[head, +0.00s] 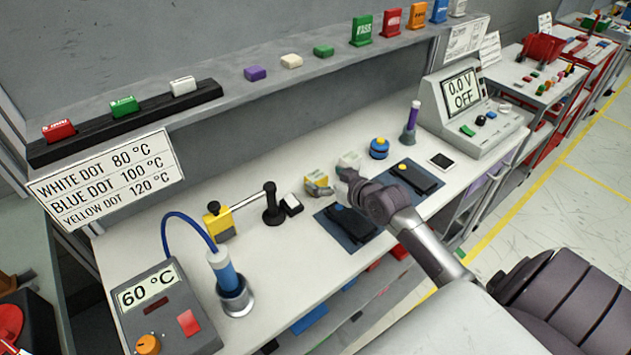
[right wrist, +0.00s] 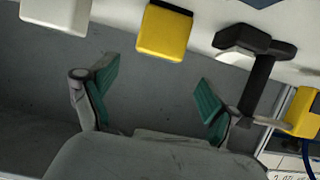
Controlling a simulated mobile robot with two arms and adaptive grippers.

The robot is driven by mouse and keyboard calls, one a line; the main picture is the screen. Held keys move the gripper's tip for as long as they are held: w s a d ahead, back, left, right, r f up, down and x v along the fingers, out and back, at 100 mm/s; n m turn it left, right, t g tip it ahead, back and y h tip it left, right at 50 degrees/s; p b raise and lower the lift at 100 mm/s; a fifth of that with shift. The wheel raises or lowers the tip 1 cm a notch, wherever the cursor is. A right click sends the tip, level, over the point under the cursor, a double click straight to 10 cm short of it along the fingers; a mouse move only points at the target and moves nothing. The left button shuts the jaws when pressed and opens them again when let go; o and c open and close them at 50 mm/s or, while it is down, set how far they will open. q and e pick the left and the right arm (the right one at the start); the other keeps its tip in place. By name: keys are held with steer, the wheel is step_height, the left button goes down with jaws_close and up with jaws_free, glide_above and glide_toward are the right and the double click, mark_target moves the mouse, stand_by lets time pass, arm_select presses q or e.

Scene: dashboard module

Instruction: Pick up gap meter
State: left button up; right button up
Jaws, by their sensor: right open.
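No label in view names the gap meter, so I cannot tell for sure which thing it is. A small yellow box (head: 318,184) stands on the white bench, and a white box (head: 349,160) stands beside it. In the right wrist view the yellow box (right wrist: 164,33) and the white box (right wrist: 56,14) are beyond the fingertips. My right gripper (head: 343,178) is close to both boxes and partly covers the view of them. In its wrist view the gripper (right wrist: 155,84) is open, with nothing between its teal pads. My left gripper is not in view.
A black stand (head: 272,207) and a yellow block with a black knob (head: 218,222) stand left of the boxes. Dark mats (head: 340,241) lie in front. A blue round item (head: 379,148) and a voltage unit (head: 470,110) are to the right. A shelf (head: 215,75) runs behind.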

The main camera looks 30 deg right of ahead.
mark_target(319, 177)
steer(key=x, duration=0.2)
steer(key=p+x, duration=0.1)
steer(key=x, duration=0.1)
steer(key=shift+s+d+f, duration=0.1)
steer(key=shift+d+f, duration=0.2)
steer(key=shift+f, duration=0.05)
steer(key=shift+w+f, duration=0.3)
steer(key=shift+w, duration=0.1)
steer(key=shift+s+r, duration=0.1)
steer(key=shift+c, duration=1.3)
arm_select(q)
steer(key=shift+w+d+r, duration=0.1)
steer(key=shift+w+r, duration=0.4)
arm_select(e)
steer(key=c, duration=1.1)
